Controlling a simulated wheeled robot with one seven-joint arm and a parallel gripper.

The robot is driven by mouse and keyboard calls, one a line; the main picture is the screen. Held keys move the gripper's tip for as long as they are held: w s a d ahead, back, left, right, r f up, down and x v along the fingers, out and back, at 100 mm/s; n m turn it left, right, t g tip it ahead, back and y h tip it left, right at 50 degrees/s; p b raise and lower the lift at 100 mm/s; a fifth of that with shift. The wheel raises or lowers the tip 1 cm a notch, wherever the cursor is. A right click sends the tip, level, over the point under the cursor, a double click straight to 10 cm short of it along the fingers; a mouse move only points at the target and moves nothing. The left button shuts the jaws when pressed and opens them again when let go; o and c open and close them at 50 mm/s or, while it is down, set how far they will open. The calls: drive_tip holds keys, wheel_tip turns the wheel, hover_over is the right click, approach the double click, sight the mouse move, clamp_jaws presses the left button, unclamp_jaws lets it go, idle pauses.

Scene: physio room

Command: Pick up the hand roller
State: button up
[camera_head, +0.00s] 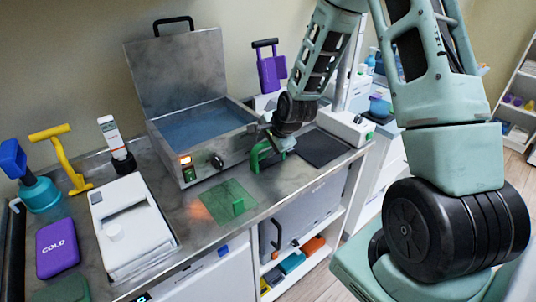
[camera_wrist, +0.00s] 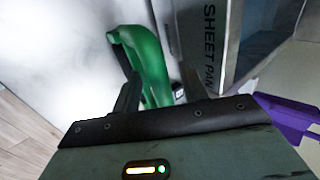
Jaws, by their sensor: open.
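A green arched object (camera_head: 257,156) stands on the metal counter in front of the heating tank, right beside my gripper (camera_head: 272,144). In the wrist view my gripper (camera_wrist: 160,88) is open, and the curved green object (camera_wrist: 150,62) lies between and just beyond its fingers. I cannot tell whether they touch. I cannot tell for sure whether this green object is the hand roller. A yellow T-shaped tool (camera_head: 66,158) stands at the back left of the counter, apart from my gripper. The far side of the green object is hidden.
The open metal tank (camera_head: 205,140) stands behind. A green mat (camera_head: 222,199), white device (camera_head: 133,230), purple COLD pack (camera_head: 57,248) and blue-handled teal tool (camera_head: 38,190) are on the counter (camera_head: 190,255). A dark pad (camera_head: 322,148) lies right. A purple item (camera_head: 271,72) stands behind.

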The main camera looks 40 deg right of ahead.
clamp_jaws()
